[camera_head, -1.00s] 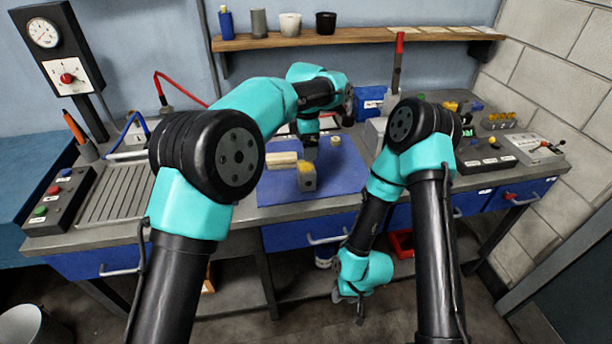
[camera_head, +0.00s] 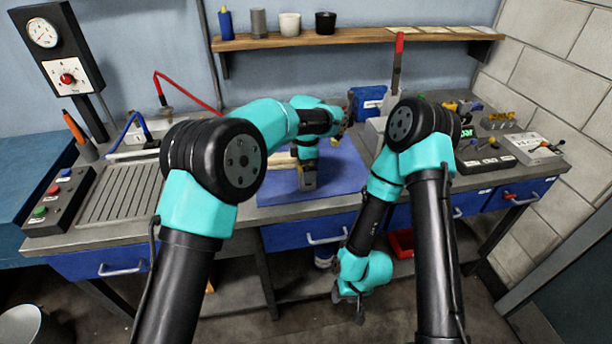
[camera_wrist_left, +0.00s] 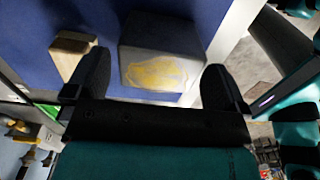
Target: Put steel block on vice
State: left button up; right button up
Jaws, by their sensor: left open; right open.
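The steel block (camera_head: 307,184), grey with a yellow patch on top, stands on the blue mat (camera_head: 340,177). The arm partly hides it in the head view. In the left wrist view the block (camera_wrist_left: 160,58) lies between the two spread fingers of my left gripper (camera_wrist_left: 156,84), with gaps at both sides. That gripper (camera_head: 306,170) is just above the block in the head view, its fingers hard to make out. My right gripper (camera_head: 349,304) hangs open and empty below the bench's front edge. A blue body (camera_head: 367,101) behind the mat may be the vice; I cannot tell for sure.
A pale wooden block (camera_wrist_left: 71,54) lies beside the steel block. A press with a red handle (camera_head: 399,46) stands behind my right arm. A ribbed plate (camera_head: 118,195) and button box (camera_head: 60,199) are at left.

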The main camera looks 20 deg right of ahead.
pick_arm(q)
notch_tip(320, 180, down, 4)
jog(key=shift+f, duration=0.2)
dwell(0.4)
jog(key=shift+r, duration=0.1)
jog(key=c, duration=1.3)
jog(key=shift+r, duration=0.1)
jog(key=shift+r, duration=1.4)
jog(key=shift+s+r, duration=0.1)
jog(key=shift+r, duration=0.2)
jog(key=s+a+r, duration=0.1)
jog(key=s+a, duration=0.3)
jog(key=s, duration=1.1)
jog(key=shift+a+r, duration=0.15)
jog(key=shift+a, duration=0.05)
